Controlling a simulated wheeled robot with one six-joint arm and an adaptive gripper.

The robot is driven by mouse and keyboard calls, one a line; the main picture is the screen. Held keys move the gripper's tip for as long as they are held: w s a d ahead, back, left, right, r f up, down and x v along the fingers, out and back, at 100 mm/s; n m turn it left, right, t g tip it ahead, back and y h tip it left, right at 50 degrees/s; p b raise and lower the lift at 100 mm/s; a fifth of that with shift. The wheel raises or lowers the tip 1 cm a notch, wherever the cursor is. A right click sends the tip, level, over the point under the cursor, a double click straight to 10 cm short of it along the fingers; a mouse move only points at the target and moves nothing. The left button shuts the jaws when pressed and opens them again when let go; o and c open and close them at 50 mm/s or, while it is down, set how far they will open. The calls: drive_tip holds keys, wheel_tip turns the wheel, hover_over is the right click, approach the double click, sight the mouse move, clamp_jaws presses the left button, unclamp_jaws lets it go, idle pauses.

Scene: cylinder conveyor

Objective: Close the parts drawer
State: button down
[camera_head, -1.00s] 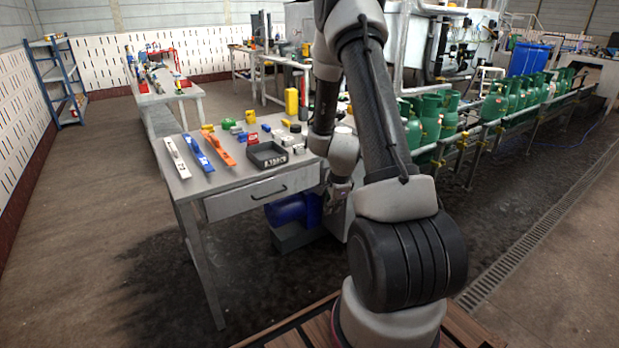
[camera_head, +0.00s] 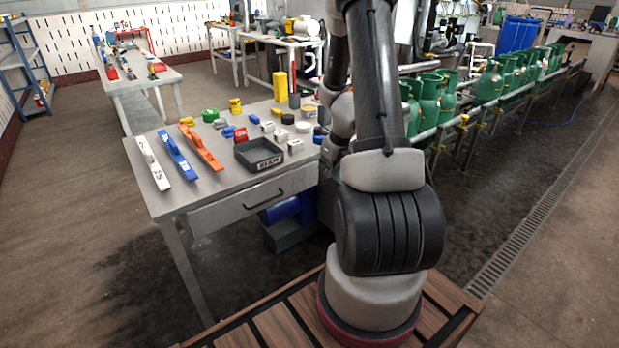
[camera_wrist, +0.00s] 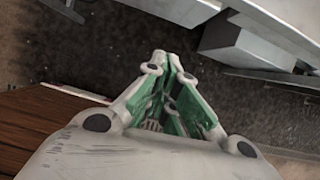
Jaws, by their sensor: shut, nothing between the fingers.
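The parts drawer (camera_head: 232,211) is a pale grey drawer with a dark bar handle (camera_head: 264,199), under the top of the grey workbench (camera_head: 218,178). Its front shows below the tabletop edge; how far it stands out from the bench, if at all, I cannot tell. My gripper (camera_wrist: 160,62) shows in the wrist view with its green-padded fingers together and nothing between them. In the head view it is hidden behind my arm. Pale grey metal parts show at the top of the wrist view, apart from the fingertips; I cannot tell which parts they are.
On the bench lie white, blue and orange long tools, a black tray (camera_head: 243,156) and several small parts. A blue machine (camera_head: 285,210) stands under the bench. Green gas cylinders (camera_head: 490,82) line the conveyor at right. The floor left of the bench is clear.

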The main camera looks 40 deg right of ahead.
drive_tip(key=shift+m, duration=0.3)
drive_tip(key=shift+w+a+f, duration=0.1)
drive_tip(key=shift+w+f, duration=1.2)
drive_tip(key=shift+f, duration=0.25)
drive_tip(key=shift+w+a+f, duration=0.1)
drive_tip(key=shift+w+f, duration=1.15)
drive_tip(key=shift+f, duration=0.35)
drive_tip(key=shift+w+f, duration=1.3)
drive_tip(key=shift+f, duration=0.25)
